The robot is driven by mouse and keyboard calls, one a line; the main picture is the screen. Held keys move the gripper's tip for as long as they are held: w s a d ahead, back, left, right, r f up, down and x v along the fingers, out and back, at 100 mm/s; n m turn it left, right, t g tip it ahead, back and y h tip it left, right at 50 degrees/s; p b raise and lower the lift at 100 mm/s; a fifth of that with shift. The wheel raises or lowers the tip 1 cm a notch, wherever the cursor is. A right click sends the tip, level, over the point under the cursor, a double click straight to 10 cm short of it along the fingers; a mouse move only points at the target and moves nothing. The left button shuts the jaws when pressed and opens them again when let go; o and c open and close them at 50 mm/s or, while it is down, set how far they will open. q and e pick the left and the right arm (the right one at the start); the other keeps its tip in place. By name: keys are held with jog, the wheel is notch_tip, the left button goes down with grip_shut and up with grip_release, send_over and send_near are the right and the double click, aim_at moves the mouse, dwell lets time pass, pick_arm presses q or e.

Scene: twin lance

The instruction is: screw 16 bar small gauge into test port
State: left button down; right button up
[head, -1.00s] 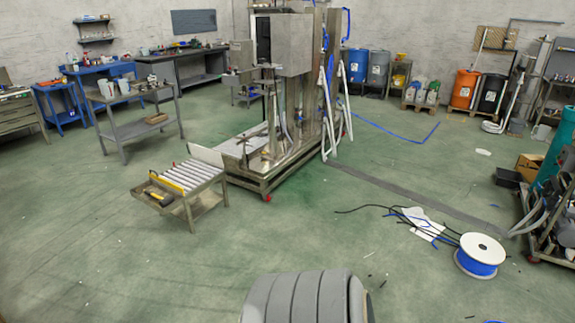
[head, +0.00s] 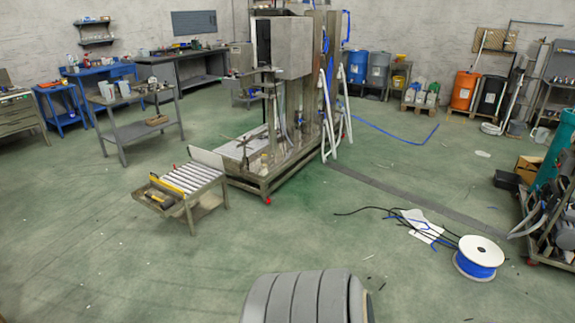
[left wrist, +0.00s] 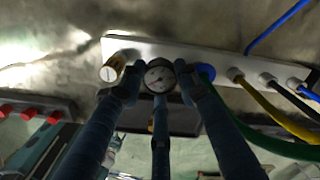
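Neither gripper shows in the head view, and my right gripper is out of sight.
Yellow (left wrist: 262,106), green and black hoses crowd the strip's right. In the head view, a steel machine (head: 290,110) stands mid-room beside a roller table (head: 188,178).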

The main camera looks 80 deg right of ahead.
pick_arm(q)
jog(key=shift+f+m+b, duration=0.15)
jog(key=shift+m+b, duration=0.35)
jog(key=shift+m, duration=0.6)
jog(key=m+b, duration=0.1)
jog(key=m, duration=0.3)
jog(key=shift+m, duration=0.4)
jog(key=m+b, duration=0.2)
jog(key=m, duration=0.4)
jog(key=m+b, duration=0.2)
jog(key=m, duration=0.4)
jog(key=m+b, duration=0.1)
jog(key=m, duration=0.3)
jog(key=shift+m, duration=1.1)
jog(key=c, duration=1.5)
grip_release()
jog(key=shift+s, duration=0.1)
